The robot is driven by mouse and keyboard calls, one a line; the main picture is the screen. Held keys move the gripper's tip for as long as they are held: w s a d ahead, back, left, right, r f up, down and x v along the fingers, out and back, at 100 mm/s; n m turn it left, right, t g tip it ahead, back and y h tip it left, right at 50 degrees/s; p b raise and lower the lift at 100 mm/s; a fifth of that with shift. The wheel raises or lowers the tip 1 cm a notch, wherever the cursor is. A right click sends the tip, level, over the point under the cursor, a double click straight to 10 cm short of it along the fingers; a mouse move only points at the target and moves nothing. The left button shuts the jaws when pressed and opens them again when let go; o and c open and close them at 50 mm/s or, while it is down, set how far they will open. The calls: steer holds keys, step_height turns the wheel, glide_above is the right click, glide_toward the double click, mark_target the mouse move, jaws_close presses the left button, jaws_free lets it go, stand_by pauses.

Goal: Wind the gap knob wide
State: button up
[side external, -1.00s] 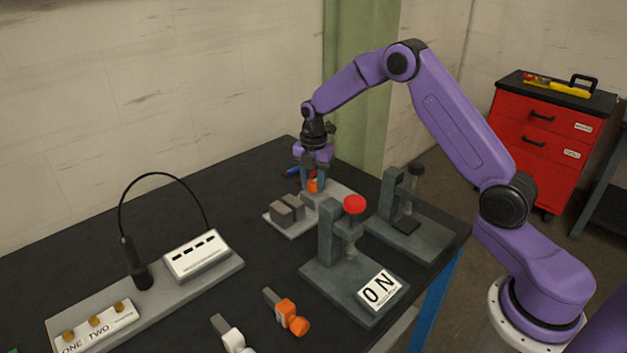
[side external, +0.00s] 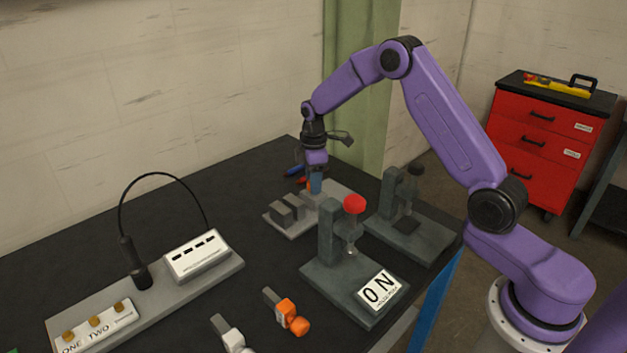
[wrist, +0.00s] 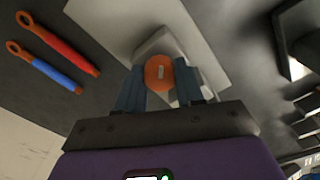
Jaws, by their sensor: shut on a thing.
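The gap knob (wrist: 158,73) is a round orange knob with a pale mark on its face, seen in the wrist view between my two blue fingers. My gripper (wrist: 160,88) is shut on it. In the side external view my gripper (side external: 316,186) points down over the back of a light grey plate (side external: 283,229), and its fingers hide most of the knob. Grey blocks (side external: 287,211) stand on the front left part of that plate.
Red and blue wrenches (wrist: 58,55) lie beside the plate. A press with a red knob (side external: 354,204) and an ON plate stands in front, another grey press (side external: 408,215) to the right. Orange and white handled tools (side external: 287,312) and a lamp base (side external: 160,295) lie further forward.

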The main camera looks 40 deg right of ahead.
steer(key=m, duration=0.4)
steer(key=shift+m, duration=0.4)
steer(key=m, duration=0.3)
steer(key=shift+r+m, duration=0.1)
steer(key=shift+m, duration=0.2)
steer(key=m, duration=1.9)
steer(key=shift+m, duration=1.9)
